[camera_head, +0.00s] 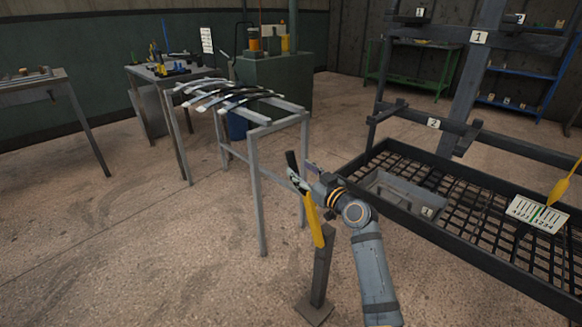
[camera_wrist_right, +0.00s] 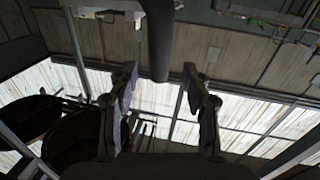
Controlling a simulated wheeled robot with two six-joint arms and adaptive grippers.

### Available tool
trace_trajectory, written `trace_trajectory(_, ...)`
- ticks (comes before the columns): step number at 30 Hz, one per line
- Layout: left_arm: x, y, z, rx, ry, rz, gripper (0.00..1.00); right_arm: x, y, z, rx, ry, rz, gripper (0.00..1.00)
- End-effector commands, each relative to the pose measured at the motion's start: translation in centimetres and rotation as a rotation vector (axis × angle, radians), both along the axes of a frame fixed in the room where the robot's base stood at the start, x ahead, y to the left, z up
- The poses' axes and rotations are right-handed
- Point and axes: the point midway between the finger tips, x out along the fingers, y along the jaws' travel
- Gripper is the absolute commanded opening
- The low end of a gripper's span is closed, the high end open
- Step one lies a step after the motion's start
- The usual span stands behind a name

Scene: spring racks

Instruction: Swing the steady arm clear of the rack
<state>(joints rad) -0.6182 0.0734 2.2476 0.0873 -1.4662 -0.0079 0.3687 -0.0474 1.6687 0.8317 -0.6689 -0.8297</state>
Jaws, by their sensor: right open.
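A yellow bar (camera_head: 313,220), which looks like the steady arm, stands by a dark post (camera_head: 322,268) with a flat foot on the floor, left of the rack (camera_head: 470,180). A black rod-like end (camera_head: 292,163) sticks up above it. My right gripper (camera_head: 303,173) is open close to the top of the yellow bar and partly covers it. In the right wrist view a dark round bar (camera_wrist_right: 158,40) runs down toward the gap between the open fingers (camera_wrist_right: 158,85). I cannot tell if they touch it. My left gripper is not in view.
A grey tray (camera_head: 400,193) lies on the rack's mesh deck, with a label card (camera_head: 540,214) and a yellow-handled thing (camera_head: 562,185) to the right. The floor at left is clear.

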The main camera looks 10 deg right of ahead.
Motion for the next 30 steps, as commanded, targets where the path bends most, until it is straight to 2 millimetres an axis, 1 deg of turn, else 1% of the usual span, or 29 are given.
trace_trajectory(1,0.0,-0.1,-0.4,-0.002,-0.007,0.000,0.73,1.0,0.6,-0.1,0.003,0.001,0.001,0.48)
trace_trajectory(3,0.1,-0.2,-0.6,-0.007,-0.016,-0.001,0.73,2.2,1.2,-0.1,0.002,0.000,0.000,0.48)
trace_trajectory(6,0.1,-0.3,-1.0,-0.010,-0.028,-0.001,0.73,3.5,1.9,-0.1,0.001,0.000,-0.001,0.48)
trace_trajectory(9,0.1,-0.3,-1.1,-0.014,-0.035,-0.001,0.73,4.3,2.3,-0.1,0.001,0.000,-0.002,0.48)
trace_trajectory(12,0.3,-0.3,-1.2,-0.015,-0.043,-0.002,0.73,4.7,2.5,-0.1,0.000,0.001,-0.002,0.48)
trace_trajectory(18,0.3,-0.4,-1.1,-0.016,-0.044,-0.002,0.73,4.7,2.5,-0.1,0.000,0.001,-0.002,0.48)
trace_trajectory(19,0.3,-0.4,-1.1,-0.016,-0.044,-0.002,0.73,4.7,2.5,-0.1,0.000,0.001,-0.002,0.47)
trace_trajectory(27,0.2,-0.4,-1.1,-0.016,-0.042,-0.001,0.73,4.7,2.5,-0.1,0.000,0.002,-0.002,0.10)
trace_trajectory(29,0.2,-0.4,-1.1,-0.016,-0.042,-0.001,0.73,4.7,2.5,-0.1,0.000,0.002,-0.002,0.02)
trace_trajectory(30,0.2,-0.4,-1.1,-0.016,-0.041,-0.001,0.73,4.7,2.5,-0.1,0.000,0.002,-0.002,0.00)
